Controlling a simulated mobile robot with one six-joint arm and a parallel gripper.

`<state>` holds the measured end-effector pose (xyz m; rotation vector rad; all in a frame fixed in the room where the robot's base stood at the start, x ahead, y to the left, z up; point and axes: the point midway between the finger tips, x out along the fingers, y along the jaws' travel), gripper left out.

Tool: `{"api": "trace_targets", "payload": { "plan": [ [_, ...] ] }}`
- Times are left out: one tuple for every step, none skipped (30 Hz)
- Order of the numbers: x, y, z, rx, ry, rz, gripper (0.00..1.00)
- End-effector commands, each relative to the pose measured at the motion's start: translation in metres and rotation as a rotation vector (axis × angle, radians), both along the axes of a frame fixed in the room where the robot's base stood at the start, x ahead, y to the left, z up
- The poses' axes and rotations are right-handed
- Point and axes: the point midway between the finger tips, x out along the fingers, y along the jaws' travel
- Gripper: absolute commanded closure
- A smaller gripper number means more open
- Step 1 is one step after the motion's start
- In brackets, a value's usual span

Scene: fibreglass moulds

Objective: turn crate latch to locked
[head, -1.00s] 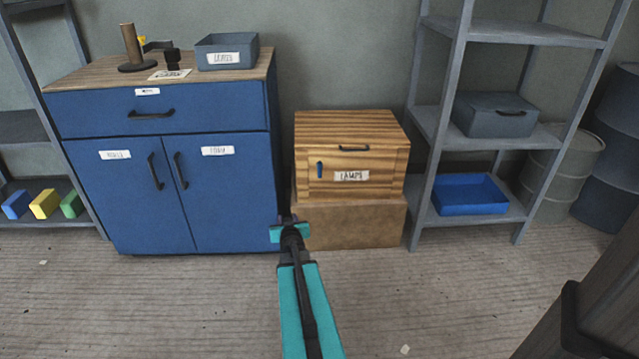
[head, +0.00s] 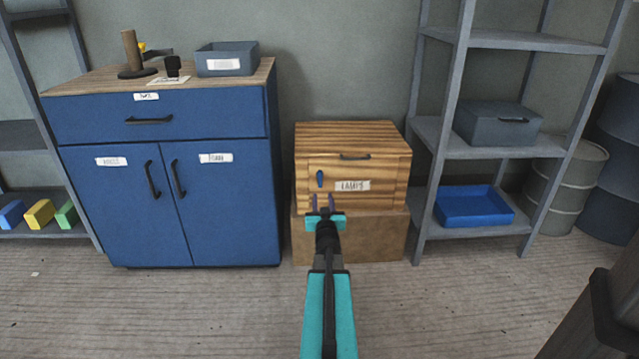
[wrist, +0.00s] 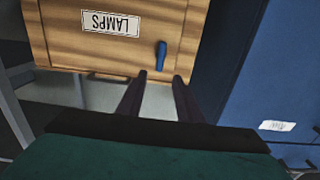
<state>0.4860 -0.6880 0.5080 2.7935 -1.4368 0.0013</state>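The wooden crate (head: 385,200) labelled LAMPS sits on a brown box against the wall in the head view. Its blue latch (head: 320,179) stands upright at the left of the crate's front panel. My gripper (head: 322,200) is just below the latch in the head view, its two fingers apart with nothing between them. In the wrist view, which shows the crate upside down, the blue latch (wrist: 161,55) lies just beyond the open fingertips (wrist: 160,76), apart from them. A dark handle (head: 355,157) shows at the top of the front panel.
A blue cabinet (head: 230,225) stands close to the left of the crate. A grey shelf unit (head: 430,180) with a blue tray (head: 472,222) stands close on the right. The brown box (head: 385,240) supports the crate. Floor in front is clear.

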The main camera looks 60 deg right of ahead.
Motion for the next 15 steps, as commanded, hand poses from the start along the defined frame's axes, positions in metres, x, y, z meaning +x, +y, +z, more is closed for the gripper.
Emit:
{"api": "trace_targets", "payload": {
  "plan": [
    [0.001,-0.002,0.000,0.000,0.000,0.000,0.67],
    [0.002,-0.002,0.000,0.000,0.000,0.000,0.67],
    [0.003,-0.004,-0.001,0.000,0.000,0.000,0.67],
    [0.004,-0.005,-0.001,0.000,0.000,0.000,0.67],
    [0.005,-0.007,-0.001,0.000,0.000,0.000,0.67],
    [0.006,-0.009,-0.001,-0.001,-0.001,0.000,0.67],
    [0.007,-0.011,-0.001,-0.001,-0.001,0.000,0.67],
    [0.009,-0.013,-0.001,-0.001,0.000,0.000,0.67],
    [0.011,-0.015,-0.001,-0.001,0.000,0.000,0.67],
    [0.012,-0.017,-0.001,-0.001,0.000,0.000,0.67],
    [0.014,-0.019,-0.001,-0.001,0.000,0.000,0.67],
    [0.016,-0.022,-0.001,-0.001,0.000,0.000,0.67],
    [0.017,-0.025,-0.001,-0.001,0.001,0.000,0.67],
    [0.019,-0.027,-0.002,-0.001,0.001,0.000,0.67],
    [0.021,-0.030,-0.002,0.000,0.001,0.000,0.67]
  ]
}}
